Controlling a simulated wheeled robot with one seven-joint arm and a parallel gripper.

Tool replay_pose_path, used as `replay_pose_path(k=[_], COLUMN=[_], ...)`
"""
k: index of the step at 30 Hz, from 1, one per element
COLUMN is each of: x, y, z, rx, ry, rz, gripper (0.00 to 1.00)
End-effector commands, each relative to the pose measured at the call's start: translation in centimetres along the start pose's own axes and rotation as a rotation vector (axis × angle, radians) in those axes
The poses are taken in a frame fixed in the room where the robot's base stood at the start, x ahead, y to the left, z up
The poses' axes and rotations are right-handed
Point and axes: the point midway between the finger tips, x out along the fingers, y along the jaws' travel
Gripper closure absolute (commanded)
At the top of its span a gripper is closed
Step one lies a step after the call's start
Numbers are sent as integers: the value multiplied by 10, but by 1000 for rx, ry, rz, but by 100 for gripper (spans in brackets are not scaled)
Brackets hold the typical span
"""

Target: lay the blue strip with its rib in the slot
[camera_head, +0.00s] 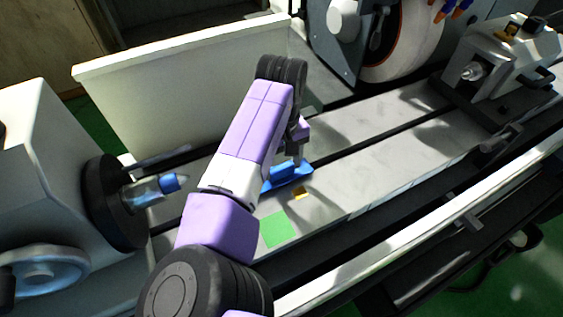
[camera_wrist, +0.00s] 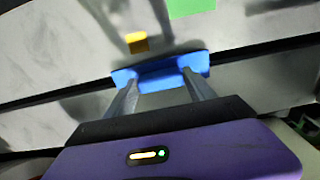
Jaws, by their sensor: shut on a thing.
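The blue strip (camera_head: 290,175) is between the fingers of my gripper (camera_head: 298,158), partly hidden by my arm in the head view. In the wrist view the blue strip (camera_wrist: 160,72) spans both fingertips of my gripper (camera_wrist: 162,88), which is shut on it. The slot (camera_head: 380,134) is a dark groove running along the grey machine table. In the wrist view the slot (camera_wrist: 262,48) shows on both sides of the strip, and the strip covers the stretch between, roughly in line with it. The rib is hidden, and I cannot tell whether it sits in the slot.
A yellow block (camera_head: 299,193) and a green patch (camera_head: 275,229) are on the table near the strip. The chuck (camera_head: 115,203) with a blue-tipped part (camera_head: 168,183) stands left. The grinding wheel (camera_head: 405,40) and tailstock (camera_head: 500,60) are at the right.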

Motion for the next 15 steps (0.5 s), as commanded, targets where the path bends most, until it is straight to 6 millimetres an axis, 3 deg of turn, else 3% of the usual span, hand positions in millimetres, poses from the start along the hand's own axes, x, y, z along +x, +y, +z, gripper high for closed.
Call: replay_pose_path(k=[14, 15], x=[11, 10], y=[0, 0], z=[0, 0], rx=[0, 0], ry=[0, 0], rz=[1, 0], gripper=[80, 29])
